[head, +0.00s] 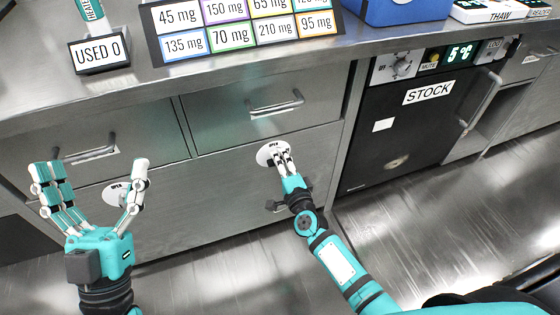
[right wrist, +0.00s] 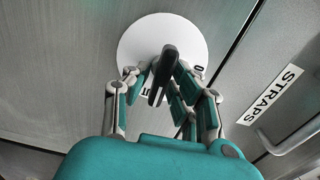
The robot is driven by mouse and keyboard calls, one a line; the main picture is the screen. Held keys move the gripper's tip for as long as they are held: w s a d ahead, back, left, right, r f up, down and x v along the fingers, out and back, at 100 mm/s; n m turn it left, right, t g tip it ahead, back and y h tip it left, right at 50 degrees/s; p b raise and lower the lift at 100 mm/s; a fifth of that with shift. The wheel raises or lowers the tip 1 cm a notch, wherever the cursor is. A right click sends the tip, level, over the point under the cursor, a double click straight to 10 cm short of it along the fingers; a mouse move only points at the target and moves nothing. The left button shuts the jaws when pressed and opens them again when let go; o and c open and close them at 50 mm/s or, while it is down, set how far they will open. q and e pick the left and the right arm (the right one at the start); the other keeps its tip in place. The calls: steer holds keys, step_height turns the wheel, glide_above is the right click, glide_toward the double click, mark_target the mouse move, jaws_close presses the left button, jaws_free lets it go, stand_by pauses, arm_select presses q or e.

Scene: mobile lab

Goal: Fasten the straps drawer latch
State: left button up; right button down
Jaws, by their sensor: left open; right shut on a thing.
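The straps drawer latch is a round white disc (head: 266,152) on the front of the wide lower drawer (head: 225,190). In the right wrist view the disc (right wrist: 140,40) has a black turn handle (right wrist: 163,72), seen near upright there, and dark lettering partly covered by fingers. My right gripper (head: 283,160) is shut on this handle, with its fingers (right wrist: 168,95) around it. A "STRAPS" label (right wrist: 270,94) is beside the latch in that view. My left gripper (head: 97,180) is open and empty, in front of the drawers at left.
A second white latch disc (head: 116,194) is partly hidden behind my left gripper. Upper drawer handles (head: 276,105) stick out above. The counter edge (head: 200,72) overhangs the drawers. The black stock fridge (head: 400,130) stands at right, with open floor (head: 430,225) before it.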

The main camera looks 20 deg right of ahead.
steer(key=shift+f+m, duration=0.1)
steer(key=shift+m, duration=0.2)
steer(key=c, duration=1.3)
jaws_free()
steer(key=s, duration=1.2)
steer(key=shift+d, duration=0.25)
